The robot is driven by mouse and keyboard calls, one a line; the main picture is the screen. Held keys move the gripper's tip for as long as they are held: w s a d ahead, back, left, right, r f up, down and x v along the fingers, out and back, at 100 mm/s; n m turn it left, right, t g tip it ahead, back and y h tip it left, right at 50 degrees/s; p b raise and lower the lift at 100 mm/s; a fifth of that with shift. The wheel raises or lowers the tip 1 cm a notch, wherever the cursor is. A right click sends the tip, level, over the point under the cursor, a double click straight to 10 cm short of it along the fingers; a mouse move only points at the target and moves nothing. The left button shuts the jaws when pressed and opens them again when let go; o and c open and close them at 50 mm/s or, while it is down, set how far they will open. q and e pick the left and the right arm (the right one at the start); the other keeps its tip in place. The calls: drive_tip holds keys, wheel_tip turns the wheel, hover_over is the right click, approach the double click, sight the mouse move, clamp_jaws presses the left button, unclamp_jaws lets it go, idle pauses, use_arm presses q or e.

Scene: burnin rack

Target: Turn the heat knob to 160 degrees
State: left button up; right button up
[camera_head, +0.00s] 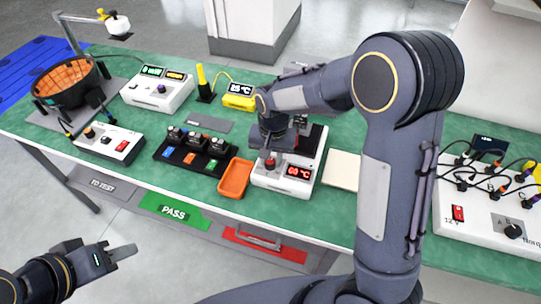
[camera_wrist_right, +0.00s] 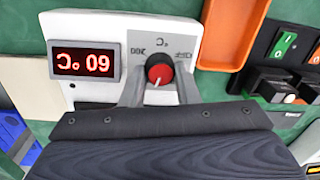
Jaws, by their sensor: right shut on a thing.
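The heat knob (camera_wrist_right: 159,72) is red-capped with a white pointer line, on the white hot-plate unit (camera_head: 283,184). In the head view the knob (camera_head: 270,163) shows just below my right gripper (camera_head: 271,155).
An orange tray (camera_head: 235,179) stands left of the unit, close to it. A black tray (camera_head: 190,155) with several modules lies further left. A pale pad (camera_head: 342,170) lies to the right. A white panel (camera_head: 480,215) with cables stands at the far right.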

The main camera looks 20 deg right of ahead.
sight(273, 161)
drive_tip(key=m+p, duration=0.1)
drive_tip(key=m, duration=0.3)
drive_tip(key=shift+m, duration=0.3)
idle(0.3)
drive_tip(key=o, duration=1)
drive_tip(key=r, duration=0.8)
drive_tip(key=shift+s+d, duration=0.15)
drive_tip(key=shift+s, duration=0.05)
drive_tip(key=shift+f, duration=0.1)
